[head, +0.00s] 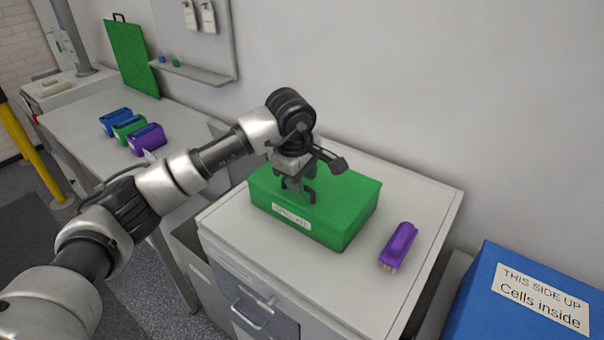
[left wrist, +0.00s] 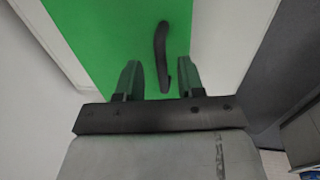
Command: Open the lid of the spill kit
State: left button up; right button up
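The spill kit (head: 345,225) is a green box with a white label on its front, standing on a light cabinet top. Its green lid (head: 355,188) lies flat and looks closed. My left gripper (head: 299,194) points down over the lid's front left part. In the left wrist view the open fingers (left wrist: 156,80) stand apart over the green lid (left wrist: 95,40), with a dark curved handle (left wrist: 161,55) on the lid ahead and reaching between them. No contact with the handle shows. In the head view the gripper hides the handle. My right gripper is in neither view.
A purple brush (head: 399,246) lies on the cabinet top (head: 425,205), right of the kit. A blue box (head: 525,305) with a white label stands at the lower right. The wall is close behind the cabinet. Several coloured items sit on the left bench (head: 85,140).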

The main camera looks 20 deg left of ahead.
pick_arm(q)
jog(key=shift+f, duration=0.4)
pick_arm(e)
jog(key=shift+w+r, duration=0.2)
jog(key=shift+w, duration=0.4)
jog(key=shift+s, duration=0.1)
pick_arm(q)
jog(key=shift+c, duration=0.3)
grip_shut()
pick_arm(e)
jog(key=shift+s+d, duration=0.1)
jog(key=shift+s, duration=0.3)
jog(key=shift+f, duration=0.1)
